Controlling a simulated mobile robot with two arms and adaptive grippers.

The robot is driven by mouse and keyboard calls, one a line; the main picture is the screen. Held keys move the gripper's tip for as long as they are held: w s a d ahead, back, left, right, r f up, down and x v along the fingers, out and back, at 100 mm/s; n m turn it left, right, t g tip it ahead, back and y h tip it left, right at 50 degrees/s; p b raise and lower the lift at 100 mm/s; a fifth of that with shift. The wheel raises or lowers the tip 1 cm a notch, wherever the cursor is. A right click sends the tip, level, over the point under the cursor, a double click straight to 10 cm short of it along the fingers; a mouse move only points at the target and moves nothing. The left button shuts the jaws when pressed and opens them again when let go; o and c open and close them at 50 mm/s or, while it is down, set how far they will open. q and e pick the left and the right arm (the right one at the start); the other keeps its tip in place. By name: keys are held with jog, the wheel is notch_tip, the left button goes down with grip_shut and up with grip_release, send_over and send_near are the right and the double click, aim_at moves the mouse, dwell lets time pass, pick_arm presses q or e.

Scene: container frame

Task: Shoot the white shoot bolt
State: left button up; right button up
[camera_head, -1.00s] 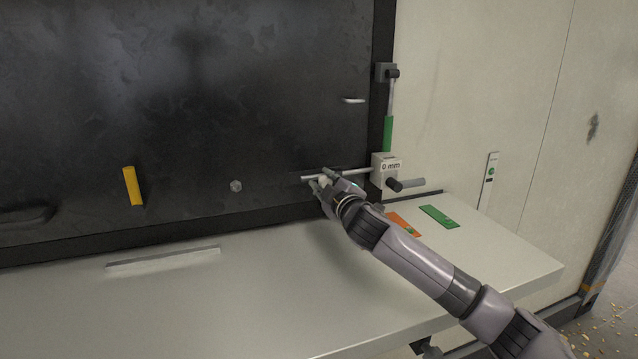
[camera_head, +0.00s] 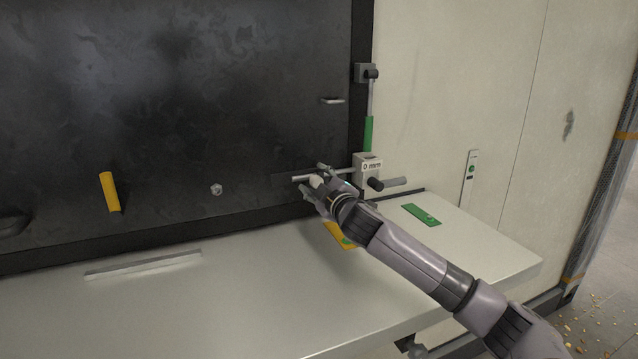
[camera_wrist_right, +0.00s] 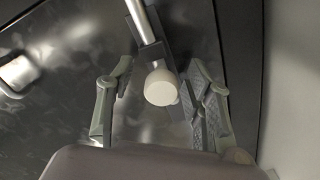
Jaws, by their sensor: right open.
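The white shoot bolt shows in the head view as a pale horizontal rod (camera_head: 338,173) at the right edge of the dark panel, running toward a box marked "0 mm" (camera_head: 367,168). In the right wrist view its white round knob (camera_wrist_right: 161,87) sits at the end of a metal stem. My right gripper (camera_head: 314,181) is open at the rod's left part. In the right wrist view the open fingers (camera_wrist_right: 158,95) stand on either side of the knob, with a gap to its left and a narrower one to its right. My left gripper is not in view.
A vertical bolt with a green sleeve (camera_head: 368,134) stands above the box. A yellow handle (camera_head: 110,192) and a small round knob (camera_head: 216,189) are on the panel. A pale shelf (camera_head: 240,300) lies below, bearing a green plate (camera_head: 422,215) and a yellow-orange one (camera_head: 338,235).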

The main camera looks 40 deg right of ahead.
jog(key=v, duration=1.2)
jog(key=shift+d, duration=0.1)
dwell(0.4)
